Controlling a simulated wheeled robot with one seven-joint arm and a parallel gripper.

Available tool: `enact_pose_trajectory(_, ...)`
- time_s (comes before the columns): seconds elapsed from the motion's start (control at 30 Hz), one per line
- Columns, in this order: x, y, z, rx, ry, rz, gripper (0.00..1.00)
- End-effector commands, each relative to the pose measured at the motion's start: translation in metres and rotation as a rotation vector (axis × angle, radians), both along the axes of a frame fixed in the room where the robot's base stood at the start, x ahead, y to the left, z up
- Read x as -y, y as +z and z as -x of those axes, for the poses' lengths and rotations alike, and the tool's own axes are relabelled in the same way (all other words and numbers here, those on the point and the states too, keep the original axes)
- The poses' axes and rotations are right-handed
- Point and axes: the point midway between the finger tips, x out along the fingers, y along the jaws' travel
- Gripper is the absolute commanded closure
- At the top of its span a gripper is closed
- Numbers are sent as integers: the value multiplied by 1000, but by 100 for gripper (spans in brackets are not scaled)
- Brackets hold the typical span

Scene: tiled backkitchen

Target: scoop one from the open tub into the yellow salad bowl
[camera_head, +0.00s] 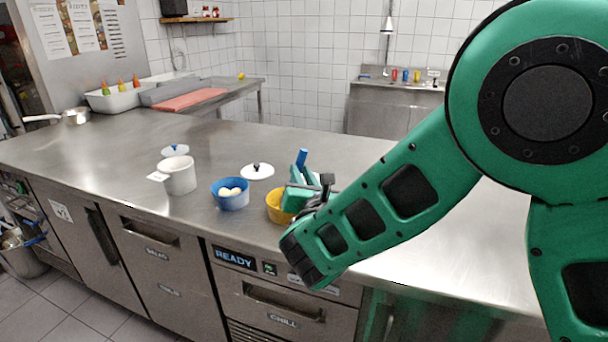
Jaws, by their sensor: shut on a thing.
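A blue tub (230,196) with pale round balls (230,191) inside stands open on the steel counter. The yellow bowl (275,208) stands just right of it, partly covered by my gripper and arm. My gripper (302,184) is over the right side of the yellow bowl. It is shut on a tool with a blue handle (301,158) that sticks up above the fingers. The tool's lower end is hidden, so I cannot tell whether it carries anything. The inside of the yellow bowl is mostly hidden too.
A white tub (180,177) stands left of the blue one. Two white lids with dark knobs, the near lid (257,171) and the far lid (175,150), lie behind the tubs. A saucepan (75,116) is at the far left. The counter's back middle is clear.

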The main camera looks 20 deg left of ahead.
Motion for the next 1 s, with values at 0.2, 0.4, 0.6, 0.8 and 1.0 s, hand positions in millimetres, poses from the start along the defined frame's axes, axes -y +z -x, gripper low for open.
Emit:
enact_pose_trajectory(0.2,0,-1,0,0,0,1,100)
enact_pose_trajectory(0.4,0,-2,0,0,0,1,100)
enact_pose_trajectory(0.6,1,4,0,1,-3,-2,100)
enact_pose_trajectory(0.8,1,22,-1,1,-2,-3,100)
enact_pose_trajectory(1.0,0,39,0,2,-1,-4,100)
